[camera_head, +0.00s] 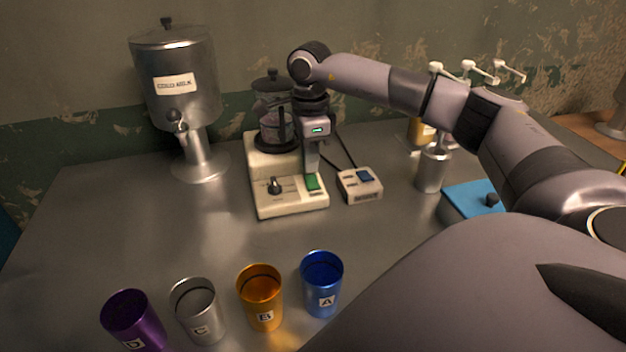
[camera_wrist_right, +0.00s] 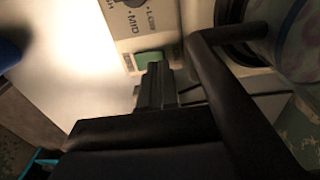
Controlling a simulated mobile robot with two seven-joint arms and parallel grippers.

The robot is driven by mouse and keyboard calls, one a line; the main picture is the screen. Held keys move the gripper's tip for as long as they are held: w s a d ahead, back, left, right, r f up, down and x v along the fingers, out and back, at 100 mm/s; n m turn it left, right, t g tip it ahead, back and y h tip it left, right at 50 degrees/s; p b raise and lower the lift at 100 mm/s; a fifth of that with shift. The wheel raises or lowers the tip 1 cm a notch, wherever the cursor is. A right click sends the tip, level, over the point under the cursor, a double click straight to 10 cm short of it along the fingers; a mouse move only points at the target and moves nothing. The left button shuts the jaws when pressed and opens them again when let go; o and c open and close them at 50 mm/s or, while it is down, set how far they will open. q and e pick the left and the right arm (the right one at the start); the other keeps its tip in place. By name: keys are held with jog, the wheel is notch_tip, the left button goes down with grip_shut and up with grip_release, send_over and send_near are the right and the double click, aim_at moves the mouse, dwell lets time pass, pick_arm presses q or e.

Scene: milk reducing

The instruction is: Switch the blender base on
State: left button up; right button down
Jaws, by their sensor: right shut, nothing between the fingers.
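The blender base (camera_head: 291,207) is a cream block on the grey table, with a dark knob (camera_head: 275,187) and a green switch (camera_head: 313,182) on its front. A dark-lidded jar (camera_head: 270,100) stands on it. My right gripper (camera_head: 312,170) is shut and empty, pointing down with its tips just above or at the green switch; I cannot tell whether they touch. In the right wrist view the shut fingers (camera_wrist_right: 156,75) reach up to the green switch (camera_wrist_right: 149,60), partly covering it. The knob's "LOW" and "MID" marks show beside it. My left gripper is not in view.
A small cream box with a blue switch (camera_head: 361,185) stands right of the base. A metal "COLD MILK" dispenser (camera_head: 175,85) is at the back left. Cups A (camera_head: 322,282), B (camera_head: 260,295), C (camera_head: 197,310) and D (camera_head: 133,322) line the front. A blue-lidded box (camera_head: 474,198) is at right.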

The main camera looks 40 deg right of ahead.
aim_at(311, 177)
jog(key=shift+f+b, duration=0.55)
jog(key=shift+f, duration=0.5)
dwell(0.6)
notch_tip(311, 177, up, 7)
jog(key=p, duration=0.6)
jog(key=shift+r, duration=0.1)
dwell(0.7)
